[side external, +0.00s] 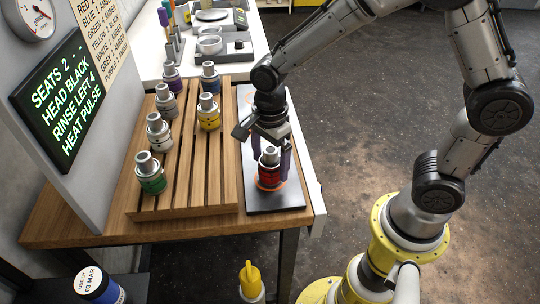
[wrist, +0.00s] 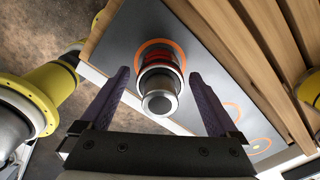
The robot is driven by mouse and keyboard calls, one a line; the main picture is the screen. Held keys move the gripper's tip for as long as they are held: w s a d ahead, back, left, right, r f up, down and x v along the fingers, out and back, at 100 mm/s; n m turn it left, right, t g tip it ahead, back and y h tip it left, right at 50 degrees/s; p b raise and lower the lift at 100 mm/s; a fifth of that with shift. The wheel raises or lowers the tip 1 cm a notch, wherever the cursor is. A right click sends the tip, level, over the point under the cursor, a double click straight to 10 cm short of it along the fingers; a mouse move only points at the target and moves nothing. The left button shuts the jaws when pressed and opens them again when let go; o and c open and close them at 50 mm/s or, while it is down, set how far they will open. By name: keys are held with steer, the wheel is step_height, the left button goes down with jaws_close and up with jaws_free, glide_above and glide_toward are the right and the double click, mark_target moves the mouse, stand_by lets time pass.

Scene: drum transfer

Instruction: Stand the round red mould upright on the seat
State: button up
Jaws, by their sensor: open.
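The round red mould (side external: 269,172), with a grey metal top, stands upright on an orange-ringed seat (side external: 258,186) on the dark plate. In the wrist view the mould (wrist: 159,84) is seen from above, with the orange ring (wrist: 178,44) showing around its base. My gripper (side external: 271,160) is open over the mould, its purple fingers on either side of it. In the wrist view there are gaps between the mould and both fingers of my gripper (wrist: 158,76). The mould's underside is hidden.
The slatted wooden rack (side external: 188,190) left of the plate (side external: 285,198) holds several moulds, including a green one (side external: 151,178) and a yellow one (side external: 208,115). More orange rings (wrist: 233,109) on the plate are bare in the wrist view. A sign panel stands at the left.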

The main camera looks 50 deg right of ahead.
step_height(320, 180, up, 12)
steer(key=shift+r, duration=0.15)
steer(key=shift+s+d+r+n, duration=0.25)
steer(key=shift+s+r+n, duration=0.05)
steer(key=shift+r+n, duration=0.1)
steer(key=s+d+r+n+t, duration=0.1)
steer(key=s+d+n+t, duration=0.1)
steer(key=s+d+n, duration=0.2)
steer(key=s+d+r+n+t, duration=0.1)
steer(key=s+d+n+t, duration=0.2)
steer(key=s+n, duration=0.8)
steer(key=n, duration=0.4)
steer(key=shift+d+t, duration=0.3)
steer(key=shift+d, duration=0.1)
